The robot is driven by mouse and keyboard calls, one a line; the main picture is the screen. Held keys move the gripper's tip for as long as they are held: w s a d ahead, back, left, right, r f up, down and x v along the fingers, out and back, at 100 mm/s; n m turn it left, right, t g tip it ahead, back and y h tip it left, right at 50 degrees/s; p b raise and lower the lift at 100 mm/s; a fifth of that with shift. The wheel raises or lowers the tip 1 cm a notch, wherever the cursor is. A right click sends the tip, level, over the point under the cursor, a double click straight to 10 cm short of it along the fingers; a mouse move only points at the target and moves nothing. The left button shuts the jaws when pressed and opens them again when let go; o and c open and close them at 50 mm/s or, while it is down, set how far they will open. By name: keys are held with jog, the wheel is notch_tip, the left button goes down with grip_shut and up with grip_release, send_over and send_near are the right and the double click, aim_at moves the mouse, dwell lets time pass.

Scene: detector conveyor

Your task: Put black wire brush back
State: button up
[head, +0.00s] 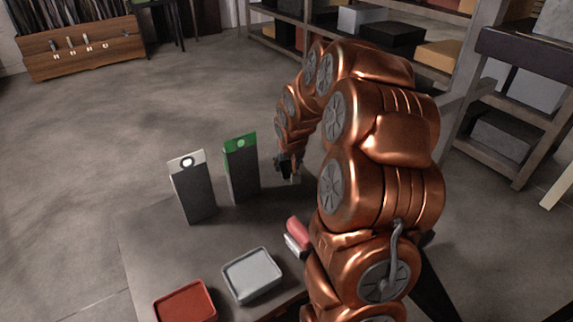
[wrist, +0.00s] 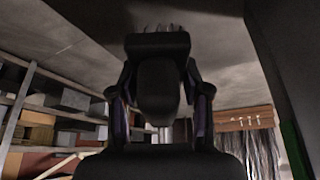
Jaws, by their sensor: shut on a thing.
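My gripper (wrist: 160,82) fills the middle of the wrist view, its two dark fingers on either side of a black block-like object. That object, the black wire brush (wrist: 158,44), has short thin bristles along its far edge. The gripper is shut on it. In the head view my gripper (head: 288,166) is small, dark and partly hidden by my copper arm, just right of a tall grey holder with a green top (head: 242,168). A second tall grey holder with a white top (head: 193,192) stands to its left. Whether the brush touches anything cannot be told.
On the dark table (head: 150,245) lie a red tray (head: 187,303) and a grey tray (head: 252,273). A red-and-white object (head: 297,236) lies beside my arm. Shelves with boxes (head: 390,38) stand behind, and a wooden rack (head: 85,50) at far left. The floor between is clear.

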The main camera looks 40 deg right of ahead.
jog(key=shift+w+d+f+p, duration=0.1)
jog(key=shift+w+d+p, duration=0.1)
jog(key=shift+w+d, duration=0.4)
jog(key=shift+w+d+f+p, duration=0.15)
jog(key=shift+w+d, duration=0.1)
jog(key=shift+w, duration=0.55)
jog(key=shift+f+p, duration=0.6)
jog(key=shift+f, duration=1.05)
jog(key=o, duration=1)
jog(key=shift+b+v, duration=1.55)
jog(key=shift+v, duration=4.4)
jog(key=s+a+r+n+g+y, duration=0.1)
jog(key=s+a+n+g+y, duration=0.15)
jog(key=s+a, duration=1.3)
jog(key=s+a+n+g, duration=0.1)
jog(key=s+a, duration=0.3)
jog(key=s, duration=0.4)
jog(key=s+a+n+g, duration=0.1)
jog(key=s+a+g, duration=0.1)
jog(key=s+a, duration=0.3)
jog(key=s+f, duration=0.1)
jog(key=s, duration=0.3)
jog(key=shift+s+a+n+g, duration=0.2)
jog(key=shift+a+n+g, duration=0.1)
jog(key=shift+n+g, duration=0.05)
